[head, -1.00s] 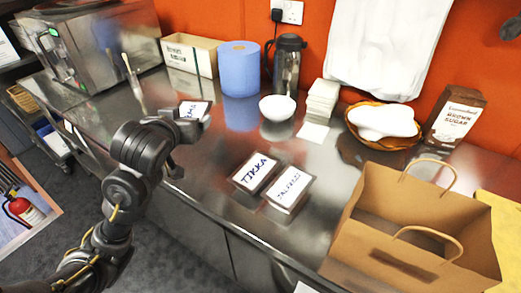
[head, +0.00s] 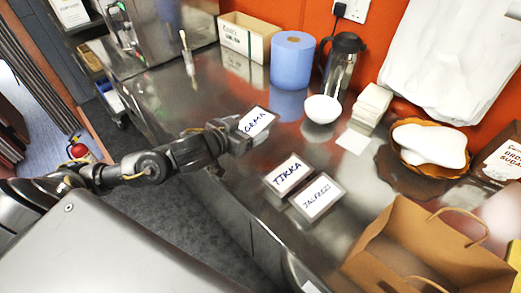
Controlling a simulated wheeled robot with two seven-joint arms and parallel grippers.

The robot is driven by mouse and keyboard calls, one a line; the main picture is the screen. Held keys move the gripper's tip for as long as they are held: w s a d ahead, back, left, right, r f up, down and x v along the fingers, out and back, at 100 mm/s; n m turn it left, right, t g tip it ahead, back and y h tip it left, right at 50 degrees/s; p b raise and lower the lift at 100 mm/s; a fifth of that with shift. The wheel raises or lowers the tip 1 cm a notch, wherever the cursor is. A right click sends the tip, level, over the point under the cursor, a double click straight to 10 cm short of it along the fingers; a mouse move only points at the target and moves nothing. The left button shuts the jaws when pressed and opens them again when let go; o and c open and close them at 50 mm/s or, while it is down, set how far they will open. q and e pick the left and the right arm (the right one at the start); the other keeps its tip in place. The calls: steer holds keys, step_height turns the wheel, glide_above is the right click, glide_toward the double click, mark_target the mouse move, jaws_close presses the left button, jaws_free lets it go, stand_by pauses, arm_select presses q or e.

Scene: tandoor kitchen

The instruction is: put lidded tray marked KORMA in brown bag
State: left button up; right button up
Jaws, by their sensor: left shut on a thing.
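The lidded tray marked KORMA (head: 258,121) is at the left part of the steel counter, its white label partly covered so only the last letters read clearly. My left gripper (head: 226,131) is shut on the near left side of this tray. I cannot tell whether the tray is clear of the counter. The brown bag (head: 376,258) stands open at the lower right with its two handles up, well apart from the gripper; its right and lower parts are cut off by the frame. My right gripper is not in view.
Trays marked TIKKA (head: 289,174) and JALFREZI (head: 318,197) lie between the gripper and the bag. A white bowl (head: 322,109), blue roll (head: 292,60), dark jug (head: 341,65), stacked white containers (head: 371,104) and a basket (head: 431,158) stand behind.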

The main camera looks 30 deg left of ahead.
arm_select(q)
steer(key=s+d+m+h, duration=0.1)
steer(key=s+d+m+g+h+p, duration=0.1)
steer(key=s, duration=0.1)
steer(key=s+d+m+h, duration=0.1)
steer(key=s, duration=0.1)
steer(key=shift+s+d+h+p, duration=0.1)
steer(key=shift+s+h+p, duration=0.05)
steer(key=shift+h+p, duration=0.15)
steer(key=s+d+m+g+h, duration=0.2)
steer(key=s+d+m+h, duration=0.1)
steer(key=s+d, duration=0.15)
steer(key=w+a+f+b, duration=0.2)
steer(key=w+b, duration=0.1)
steer(key=b, duration=0.1)
steer(key=w+a+f+b, duration=0.2)
steer(key=w+f+b, duration=0.1)
steer(key=w+b, duration=0.1)
steer(key=w+a+f+b, duration=0.2)
steer(key=w+f+b, duration=0.1)
steer(key=w+b, duration=0.1)
steer(key=shift+w+a+f+b, duration=0.15)
steer(key=shift+w+a+b, duration=0.05)
steer(key=shift+a+b, duration=0.15)
steer(key=shift+w+f, duration=0.25)
steer(key=shift+f, duration=0.05)
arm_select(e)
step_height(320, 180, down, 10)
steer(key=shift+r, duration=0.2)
